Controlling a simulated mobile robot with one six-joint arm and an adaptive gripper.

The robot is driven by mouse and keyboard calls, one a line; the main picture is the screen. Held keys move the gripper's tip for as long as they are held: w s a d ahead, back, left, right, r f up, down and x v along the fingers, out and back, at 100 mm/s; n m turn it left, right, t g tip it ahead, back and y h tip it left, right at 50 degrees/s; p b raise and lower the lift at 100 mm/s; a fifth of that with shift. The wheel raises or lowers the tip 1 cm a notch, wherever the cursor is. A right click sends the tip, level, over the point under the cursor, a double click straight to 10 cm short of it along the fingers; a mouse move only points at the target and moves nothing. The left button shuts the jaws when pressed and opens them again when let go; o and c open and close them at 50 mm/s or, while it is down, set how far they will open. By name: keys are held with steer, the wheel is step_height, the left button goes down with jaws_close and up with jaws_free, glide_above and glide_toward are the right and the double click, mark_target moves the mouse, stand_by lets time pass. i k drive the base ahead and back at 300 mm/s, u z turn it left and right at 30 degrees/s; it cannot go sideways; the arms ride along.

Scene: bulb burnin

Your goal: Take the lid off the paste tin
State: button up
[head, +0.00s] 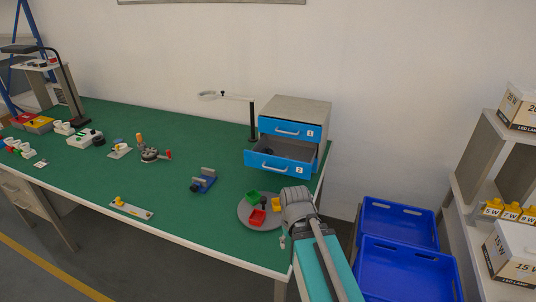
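I cannot pick out the paste tin or its lid with certainty. A small dark round thing (98,140) sits beside a white-and-green fixture on the left of the green bench, too small to tell what it is. Another small dark thing lies in the open drawer (287,164) marked 2, also unclear. My arm reaches in from the bottom right, its grey wrist over the bench's right end. My gripper (284,240) is mostly hidden by the wrist and too small to read. I see nothing held in it.
A round grey tray (245,219) holds green, red and yellow bins left of my wrist. A blue vise (204,181), a magnifier lamp (252,120) and a clamp fixture (150,154) stand on the bench (95,183). Blue crates (405,270) and a shelf are to the right.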

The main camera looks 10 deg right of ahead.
mark_target(266, 150)
steer(key=k, duration=1.3)
steer(key=u, duration=0.35)
steer(key=i, duration=2.15)
steer(key=z, duration=0.65)
